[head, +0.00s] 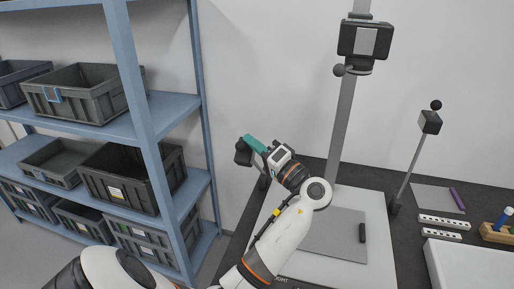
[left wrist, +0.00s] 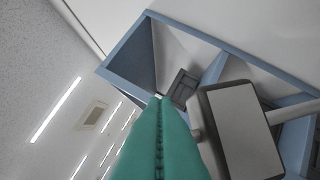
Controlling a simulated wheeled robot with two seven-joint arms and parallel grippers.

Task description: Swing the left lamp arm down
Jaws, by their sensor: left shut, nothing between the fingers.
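My left gripper (head: 254,143) has teal fingers pressed together, with nothing between them. In the head view it is at the left lamp's dark head (head: 243,157), partly in front of it. In the left wrist view the shut fingers (left wrist: 158,100) point away, and the lamp head (left wrist: 243,128) with its pale panel is close on their right. I cannot tell whether they touch. The left lamp arm is mostly hidden behind my gripper and wrist; its head is raised above the bench. My right gripper is not in view.
The right lamp (head: 430,122) stands on a tilted arm across the bench. A camera (head: 365,40) sits on a tall column behind the white board (head: 377,230). A blue shelf (head: 175,120) with grey crates is at left. Scale bars (head: 443,221) lie at right.

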